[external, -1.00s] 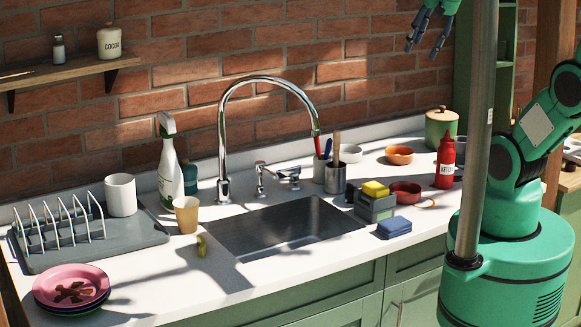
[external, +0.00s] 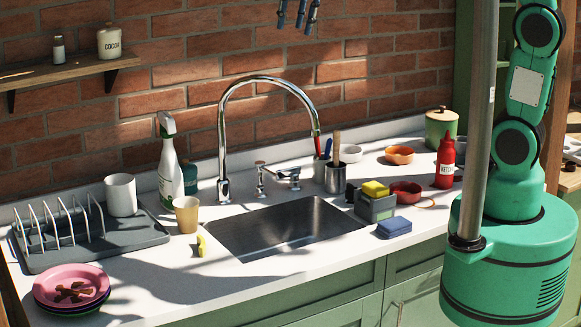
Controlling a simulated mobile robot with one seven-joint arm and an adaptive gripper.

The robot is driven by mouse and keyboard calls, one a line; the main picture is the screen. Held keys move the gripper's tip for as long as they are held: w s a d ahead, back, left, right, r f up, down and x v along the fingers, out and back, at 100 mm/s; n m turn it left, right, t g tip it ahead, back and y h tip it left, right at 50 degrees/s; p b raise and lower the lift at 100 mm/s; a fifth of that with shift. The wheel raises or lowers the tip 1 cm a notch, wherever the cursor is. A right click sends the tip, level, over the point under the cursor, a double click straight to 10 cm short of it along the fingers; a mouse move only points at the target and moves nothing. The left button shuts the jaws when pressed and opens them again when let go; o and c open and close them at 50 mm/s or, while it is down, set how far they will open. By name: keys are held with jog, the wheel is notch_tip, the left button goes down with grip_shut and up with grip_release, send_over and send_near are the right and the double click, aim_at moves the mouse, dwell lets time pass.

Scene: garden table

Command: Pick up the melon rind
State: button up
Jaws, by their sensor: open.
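A small yellow-green piece (external: 201,245), which looks like the melon rind, sits on the white counter just left of the sink, in front of the tan cup. It is too small to make out in detail. My gripper (external: 295,25) is at the top edge of the external view, high above the counter and the faucet. Its dark fingers point down, apart and empty; the rest of it is cut off by the frame. It is far from the yellow-green piece.
The tall chrome faucet (external: 222,150) arches over the sink (external: 285,228). A tan cup (external: 187,214), spray bottle (external: 170,175) and grey dish rack (external: 95,243) stand left. Stacked plates (external: 72,280) with brown scraps lie front left. The counter between plates and sink is clear.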

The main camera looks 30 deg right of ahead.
jog(key=s+a+f+m+g+h+p, duration=0.15)
jog(key=a+f, duration=0.25)
jog(key=a, duration=1)
jog(key=s+a+f+g+p, duration=0.15)
jog(key=a+f, duration=0.25)
jog(key=a, duration=1.1)
notch_tip(320, 180, down, 28)
jog(key=shift+d, duration=0.25)
jog(key=shift+w, duration=0.1)
send_over(204, 240)
jog(key=shift+d+f, duration=0.15)
jog(key=shift+f, duration=4.15)
jog(key=shift+f, duration=0.1)
jog(key=shift+a+f, duration=0.2)
jog(key=shift+f, duration=2.3)
